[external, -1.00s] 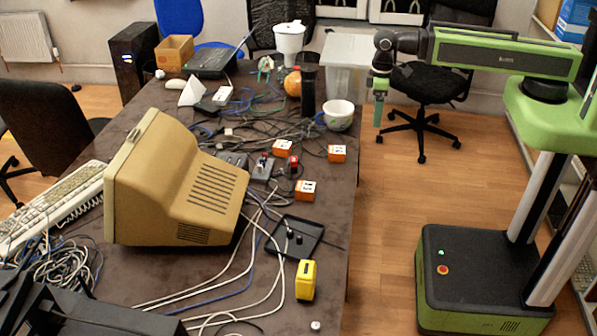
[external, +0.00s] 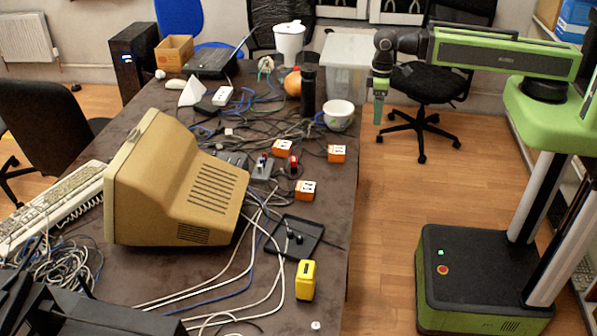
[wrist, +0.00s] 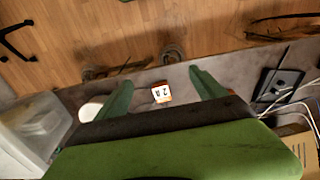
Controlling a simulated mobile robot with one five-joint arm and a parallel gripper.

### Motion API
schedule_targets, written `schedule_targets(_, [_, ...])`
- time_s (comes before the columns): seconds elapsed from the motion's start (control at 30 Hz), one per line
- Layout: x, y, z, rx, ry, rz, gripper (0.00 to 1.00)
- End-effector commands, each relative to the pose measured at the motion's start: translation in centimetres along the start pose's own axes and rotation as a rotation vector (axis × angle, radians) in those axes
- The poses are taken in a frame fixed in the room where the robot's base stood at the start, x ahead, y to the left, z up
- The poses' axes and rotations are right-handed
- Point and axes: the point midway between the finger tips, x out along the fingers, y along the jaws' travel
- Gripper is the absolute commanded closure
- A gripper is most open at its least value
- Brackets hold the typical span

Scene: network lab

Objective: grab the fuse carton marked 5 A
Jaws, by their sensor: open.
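Three small orange cartons with white tops stand on the dark table: one (external: 282,147) among the cables, one (external: 337,153) near the right table edge, and one (external: 305,191) nearer the camera. Their markings are too small to read in the external view. My gripper (external: 378,110) hangs in the air to the right of the table edge, pointing down and apart from the cartons. In the wrist view my gripper (wrist: 160,77) is open and empty. One carton (wrist: 161,92) shows between its fingers, farther off; its label looks like a 2, but I cannot be sure.
A white cup (external: 339,115) and a black cylinder (external: 307,91) stand near the right table edge. A black tray (external: 294,237) and a yellow object (external: 306,280) lie toward the front. A beige monitor (external: 175,185) and many cables crowd the table.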

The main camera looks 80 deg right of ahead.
Motion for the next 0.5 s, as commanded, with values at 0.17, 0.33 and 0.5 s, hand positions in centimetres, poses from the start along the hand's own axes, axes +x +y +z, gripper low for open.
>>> schedule_targets(0.17, [0.0, 0.0, -0.3, -0.201, 0.000, 0.000, 0.20])
schedule_targets(0.33, [0.1, -0.3, -5.6, -0.608, 0.000, 0.000, 0.20])
schedule_targets(0.5, [0.7, -4.4, -13.4, -1.080, 0.000, 0.000, 0.20])
